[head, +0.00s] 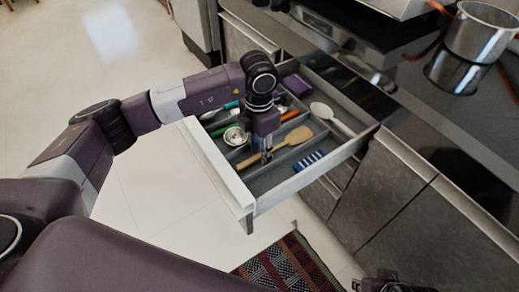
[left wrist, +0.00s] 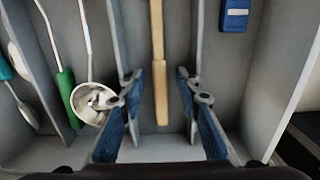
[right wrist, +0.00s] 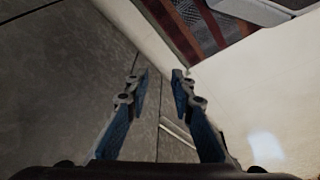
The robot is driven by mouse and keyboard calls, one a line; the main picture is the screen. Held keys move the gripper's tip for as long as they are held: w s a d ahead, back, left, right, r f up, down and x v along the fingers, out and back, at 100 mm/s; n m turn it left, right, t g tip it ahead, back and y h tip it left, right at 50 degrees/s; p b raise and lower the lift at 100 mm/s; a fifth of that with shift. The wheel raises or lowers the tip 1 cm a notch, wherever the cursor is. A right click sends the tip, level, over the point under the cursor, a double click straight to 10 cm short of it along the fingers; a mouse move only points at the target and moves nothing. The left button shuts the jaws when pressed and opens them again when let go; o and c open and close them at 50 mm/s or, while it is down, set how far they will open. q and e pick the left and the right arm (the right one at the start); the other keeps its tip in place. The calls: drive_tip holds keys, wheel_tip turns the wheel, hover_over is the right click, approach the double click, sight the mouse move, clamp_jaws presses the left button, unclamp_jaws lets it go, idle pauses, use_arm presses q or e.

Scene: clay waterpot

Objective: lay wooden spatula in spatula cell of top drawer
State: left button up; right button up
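The wooden spatula (head: 299,136) lies in a long cell of the open top drawer (head: 222,172), with its head toward the back and its handle toward the drawer front. Its handle (left wrist: 158,60) runs between two dividers in the left wrist view. My left gripper (head: 266,155) points down into the drawer over the handle end. Its fingers (left wrist: 158,82) stand apart, one on each side of the handle, with gaps visible on both sides. My right gripper (right wrist: 160,78) is open and empty, away from the drawer; part of it shows at the bottom of the head view (head: 388,284).
Other drawer cells hold a ladle (left wrist: 95,98), a green-handled utensil (left wrist: 66,95), a pale spoon (head: 325,112) and a blue striped item (head: 308,160). Thin dividers stand close to the left fingers. A metal pot (head: 478,32) is on the counter. A patterned rug (head: 285,265) lies below.

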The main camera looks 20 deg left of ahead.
use_arm(q)
drive_tip(key=shift+r, duration=0.15)
